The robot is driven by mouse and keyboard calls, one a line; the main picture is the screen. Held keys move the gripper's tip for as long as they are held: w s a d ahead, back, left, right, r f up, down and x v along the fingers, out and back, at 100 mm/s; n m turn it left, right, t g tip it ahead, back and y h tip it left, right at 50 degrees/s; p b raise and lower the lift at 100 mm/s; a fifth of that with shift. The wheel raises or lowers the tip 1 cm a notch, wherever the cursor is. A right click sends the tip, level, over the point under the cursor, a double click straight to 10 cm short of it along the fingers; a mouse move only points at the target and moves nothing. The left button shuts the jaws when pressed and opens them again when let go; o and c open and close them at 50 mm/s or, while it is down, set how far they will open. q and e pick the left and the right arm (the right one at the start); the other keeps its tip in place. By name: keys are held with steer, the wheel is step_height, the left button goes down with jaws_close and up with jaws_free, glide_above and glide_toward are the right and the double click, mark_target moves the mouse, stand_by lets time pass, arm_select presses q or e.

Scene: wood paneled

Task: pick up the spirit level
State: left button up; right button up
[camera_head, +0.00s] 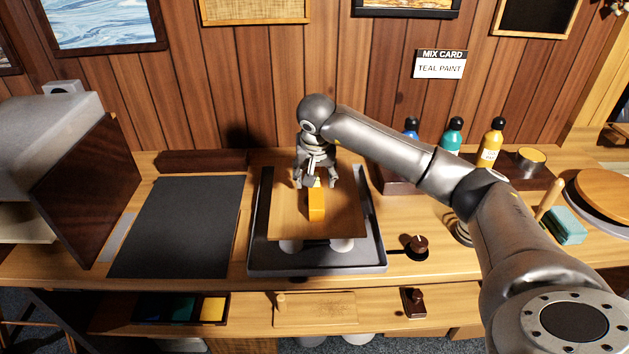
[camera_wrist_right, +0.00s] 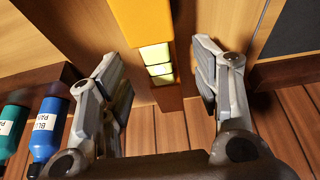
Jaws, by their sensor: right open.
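The spirit level (camera_head: 316,203) is an orange-yellow block lying lengthwise on a square wooden board (camera_head: 347,216). In the right wrist view the level (camera_wrist_right: 142,20) shows pale yellow-green vial windows near its far end. My right gripper (camera_head: 316,182) is over the level's far end and points down. In the wrist view its two fingers (camera_wrist_right: 160,72) are spread, one to each side of the level, with gaps visible on both sides. I cannot tell how far the fingertips are above the board. My left gripper is not in view.
The board sits over a dark tray (camera_head: 315,263) on pale round supports. A black mat (camera_head: 180,225) lies left, and a knob (camera_head: 417,244) is right. Blue, teal (camera_head: 452,135) and yellow (camera_head: 491,143) bottles stand behind my right arm. A paneled wall (camera_head: 250,70) closes the back.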

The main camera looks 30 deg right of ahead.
steer(key=shift+x, duration=1)
steer(key=shift+w+d+f, duration=0.1)
steer(key=shift+f, duration=0.1)
steer(key=c, duration=1.1)
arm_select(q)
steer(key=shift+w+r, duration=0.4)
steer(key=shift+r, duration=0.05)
arm_select(e)
steer(key=shift+c, duration=0.5)
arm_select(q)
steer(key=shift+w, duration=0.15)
arm_select(e)
steer(key=shift+r, duration=0.1)
